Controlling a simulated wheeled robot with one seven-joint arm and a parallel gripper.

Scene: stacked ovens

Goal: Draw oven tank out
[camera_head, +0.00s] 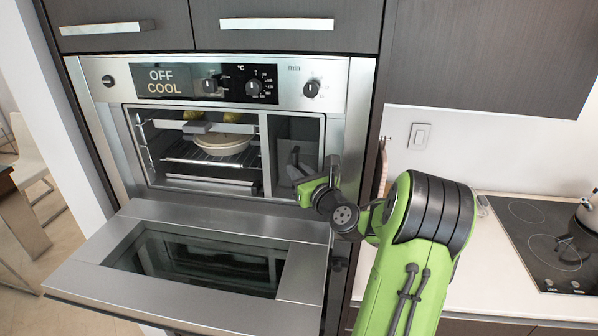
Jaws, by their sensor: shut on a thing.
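The upper oven (215,115) has its door (180,232) folded down and open. To the right of its cooking cavity is a narrow grey compartment, where the dark grey oven tank (286,152) shows. My gripper (297,172) is at the front of this compartment, reaching in from the right. Its fingers are small and partly hidden against the dark grey, and it is shut on the tank. The exact contact is hard to make out. How far the tank sits inside its compartment cannot be told clearly.
A pale round dish (222,143) sits on the wire rack (188,152) in the cavity. The open door juts out below my gripper. The oven display (165,80) reads OFF COOL. A counter with a cooktop (540,240) and pot (590,212) is at right.

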